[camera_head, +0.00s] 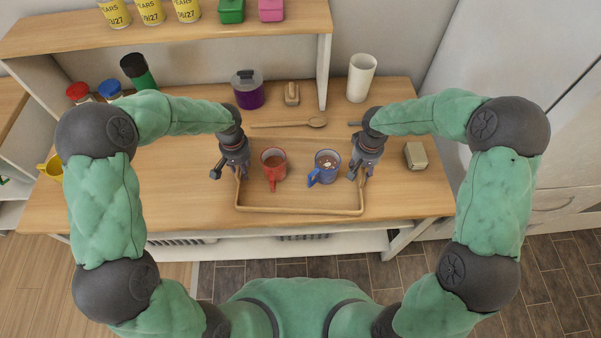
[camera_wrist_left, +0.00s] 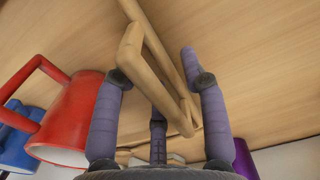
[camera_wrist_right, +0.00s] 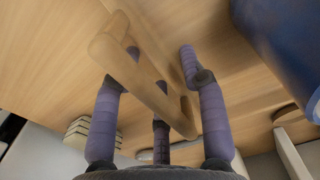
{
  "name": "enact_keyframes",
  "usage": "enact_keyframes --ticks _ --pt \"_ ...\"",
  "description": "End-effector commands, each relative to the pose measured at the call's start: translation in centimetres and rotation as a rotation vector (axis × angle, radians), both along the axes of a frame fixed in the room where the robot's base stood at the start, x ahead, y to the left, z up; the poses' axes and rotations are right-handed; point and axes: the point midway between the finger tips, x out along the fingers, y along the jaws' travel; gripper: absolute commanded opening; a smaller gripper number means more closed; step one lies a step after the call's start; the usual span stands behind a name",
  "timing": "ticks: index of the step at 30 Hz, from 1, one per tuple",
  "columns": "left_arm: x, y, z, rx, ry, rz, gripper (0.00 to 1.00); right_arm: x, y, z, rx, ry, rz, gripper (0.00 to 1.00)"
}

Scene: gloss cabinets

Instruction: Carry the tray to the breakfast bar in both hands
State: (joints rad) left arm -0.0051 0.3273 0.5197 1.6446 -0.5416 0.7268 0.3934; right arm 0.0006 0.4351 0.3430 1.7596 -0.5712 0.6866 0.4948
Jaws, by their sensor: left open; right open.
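A wooden tray (camera_head: 300,210) with raised side handles lies on the wooden counter. A red mug (camera_head: 273,170) with dark liquid and a blue mug (camera_head: 325,168) with something pale floating in it stand on it. My left gripper (camera_head: 237,172) is at the tray's left end; in the left wrist view its open fingers (camera_wrist_left: 155,85) stand either side of the handle (camera_wrist_left: 150,65). My right gripper (camera_head: 360,174) is at the right end; in the right wrist view its open fingers (camera_wrist_right: 152,85) straddle the other handle (camera_wrist_right: 145,80). Contact with the handles is unclear.
A wooden spoon (camera_head: 290,124), a purple jar (camera_head: 247,90) and a white cup (camera_head: 361,78) stand or lie behind the tray. A small pale block (camera_head: 415,156) is to its right. A yellow mug (camera_head: 52,168) is far left. A shelf (camera_head: 180,38) overhangs the back.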

Motion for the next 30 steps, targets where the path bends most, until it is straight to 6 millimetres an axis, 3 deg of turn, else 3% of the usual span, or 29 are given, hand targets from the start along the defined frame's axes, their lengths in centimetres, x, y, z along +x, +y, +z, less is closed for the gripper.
enact_keyframes --ticks 8,12,13,30 --pt "-0.01 0.01 -0.07 0.0 0.0 0.0 0.42 0.01 0.0 -0.04 0.0 0.0 0.0 0.42" --pt "-0.01 0.01 -0.06 0.0 0.0 0.0 0.03 0.01 0.0 -0.03 0.0 0.0 0.0 0.03" --pt "-0.01 0.02 -0.06 0.0 0.0 0.0 0.0 0.01 0.0 -0.02 0.0 0.0 0.0 0.0" --pt "0.12 0.18 0.43 0.002 -0.003 0.002 0.0 0.14 -0.16 0.46 -0.002 -0.003 -0.002 0.0"
